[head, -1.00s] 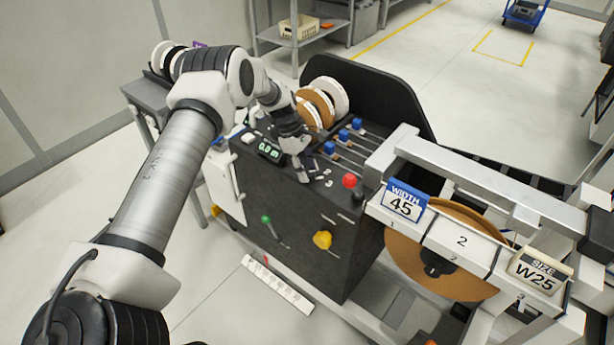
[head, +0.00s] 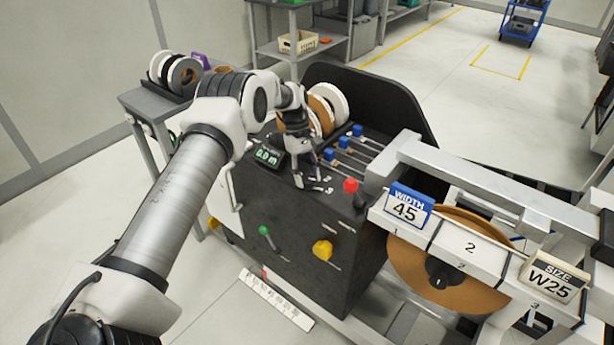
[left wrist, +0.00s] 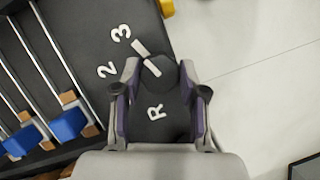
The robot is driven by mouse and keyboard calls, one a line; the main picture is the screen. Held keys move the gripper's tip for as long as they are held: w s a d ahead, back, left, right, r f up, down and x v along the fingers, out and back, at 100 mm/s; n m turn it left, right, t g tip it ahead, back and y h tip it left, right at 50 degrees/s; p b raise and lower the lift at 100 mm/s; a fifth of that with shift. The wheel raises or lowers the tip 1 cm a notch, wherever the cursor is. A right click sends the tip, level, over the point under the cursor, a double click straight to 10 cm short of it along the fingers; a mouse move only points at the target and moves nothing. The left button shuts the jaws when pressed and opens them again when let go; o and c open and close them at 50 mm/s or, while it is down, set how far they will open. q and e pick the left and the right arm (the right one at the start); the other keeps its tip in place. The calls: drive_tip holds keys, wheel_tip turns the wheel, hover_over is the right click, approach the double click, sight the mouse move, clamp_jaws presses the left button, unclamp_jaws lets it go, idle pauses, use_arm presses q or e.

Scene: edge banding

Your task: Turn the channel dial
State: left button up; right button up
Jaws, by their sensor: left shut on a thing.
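The channel dial (left wrist: 165,72) is a dark knob with a white pointer line, on the machine's black top panel. In the left wrist view it lies between my left gripper's fingers (left wrist: 159,92), which are shut on it. Its pointer slants to the upper left, toward a white tick near the printed 3 (left wrist: 121,33). A 2 (left wrist: 105,72) and an R (left wrist: 156,112) show too. In the head view my left gripper (head: 308,184) points down at the panel and mostly hides the dial. My right gripper is not in view.
A red knob (head: 351,185) stands right of the gripper. Blue-blocked guide rods (head: 343,143) and tape rolls (head: 327,105) lie behind it. A green display (head: 267,156) is to its left. A green lever (head: 264,231) and yellow knob (head: 322,250) are on the front.

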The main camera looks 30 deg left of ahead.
use_arm(q)
drive_tip(key=shift+f, duration=0.1)
drive_tip(key=o, duration=1.1)
drive_tip(key=shift+o, duration=0.2)
drive_tip(key=v, duration=1.2)
drive_tip(key=shift+w, duration=0.1)
drive_tip(key=shift+f, duration=0.1)
